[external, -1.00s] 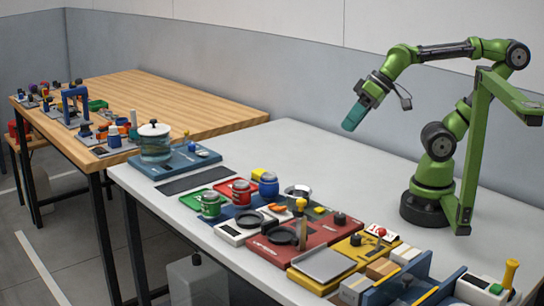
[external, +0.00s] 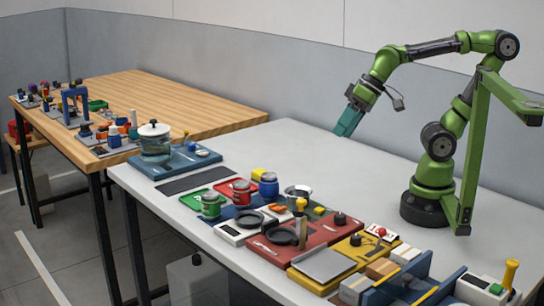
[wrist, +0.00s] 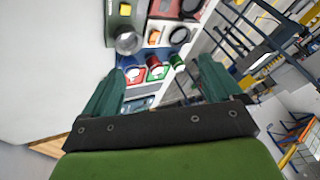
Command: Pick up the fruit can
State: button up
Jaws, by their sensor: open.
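Three lidded cans stand together on the white table: a green can (external: 210,206), a red can (external: 241,194) and a blue can (external: 268,185). I cannot read their labels, so I cannot tell which is the fruit can. My gripper (external: 345,124) has teal fingers, hangs tilted above the table's back part, and is well apart from the cans. In the wrist view my gripper (wrist: 162,72) is open and empty.
A glass pot (external: 155,146) stands on a blue base left of the cans. A metal cup (external: 298,195), a red stove board (external: 290,240) and a yellow board (external: 362,246) crowd the right. The table's back half (external: 290,145) is clear.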

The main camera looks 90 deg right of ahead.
aim_at(270, 175)
jog(key=w+d+f+g+h, duration=0.2)
jog(key=w+d, duration=0.2)
jog(key=w, duration=0.4)
jog(key=w+d+f+g+h, duration=0.1)
jog(key=w+d+f, duration=0.2)
jog(key=w+d, duration=0.35)
jog(key=x, duration=1.1)
jog(key=w+a+x, duration=0.1)
jog(key=x, duration=0.4)
jog(key=shift+w+a, duration=0.1)
jog(key=c, duration=1.2)
